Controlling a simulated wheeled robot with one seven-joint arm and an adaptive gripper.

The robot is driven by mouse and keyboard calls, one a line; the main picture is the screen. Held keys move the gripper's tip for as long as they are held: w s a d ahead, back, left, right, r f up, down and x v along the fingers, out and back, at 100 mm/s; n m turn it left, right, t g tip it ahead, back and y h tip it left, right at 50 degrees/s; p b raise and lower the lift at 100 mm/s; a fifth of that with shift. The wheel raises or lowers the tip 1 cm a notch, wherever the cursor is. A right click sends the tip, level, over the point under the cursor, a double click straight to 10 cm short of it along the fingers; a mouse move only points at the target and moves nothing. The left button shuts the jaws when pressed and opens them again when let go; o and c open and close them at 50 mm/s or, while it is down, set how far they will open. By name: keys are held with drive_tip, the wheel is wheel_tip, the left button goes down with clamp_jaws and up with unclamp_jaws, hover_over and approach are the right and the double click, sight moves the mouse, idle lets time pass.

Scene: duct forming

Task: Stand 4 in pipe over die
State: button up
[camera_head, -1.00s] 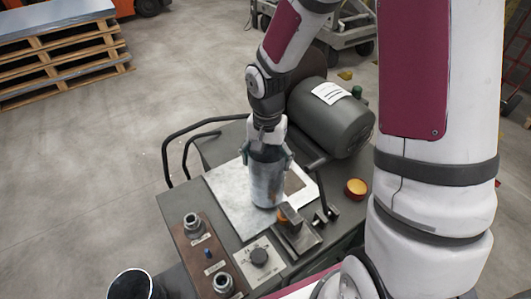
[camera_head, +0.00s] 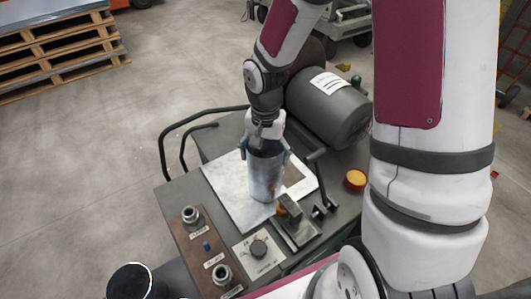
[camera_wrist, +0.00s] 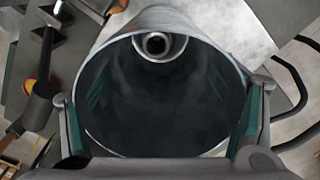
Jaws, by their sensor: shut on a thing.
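The pipe (camera_head: 265,178) is a grey metal tube, held upright over the pale metal plate (camera_head: 226,190) on the machine top. My gripper (camera_head: 267,155) has a finger on each side of its upper part. In the wrist view the pipe (camera_wrist: 205,35) is seen from its open mouth, with green-padded fingers against its outside left and right. A round, ring-topped piece (camera_wrist: 155,44), likely the die, shows through the bore near its upper wall. I cannot tell whether the pipe's lower end touches the plate.
A grey motor (camera_head: 330,108) stands close behind the pipe. A clamp block with a lever (camera_head: 297,218) is close in front, beside a yellow button (camera_head: 355,180). A control panel (camera_head: 208,250) is at the front left. Black rails (camera_head: 172,150) edge the machine's left side.

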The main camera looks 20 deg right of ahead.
drive_tip(key=shift+f, duration=0.25)
drive_tip(key=o, duration=1.9)
wheel_tip(320, 180, up, 12)
drive_tip(key=shift+r, duration=0.1)
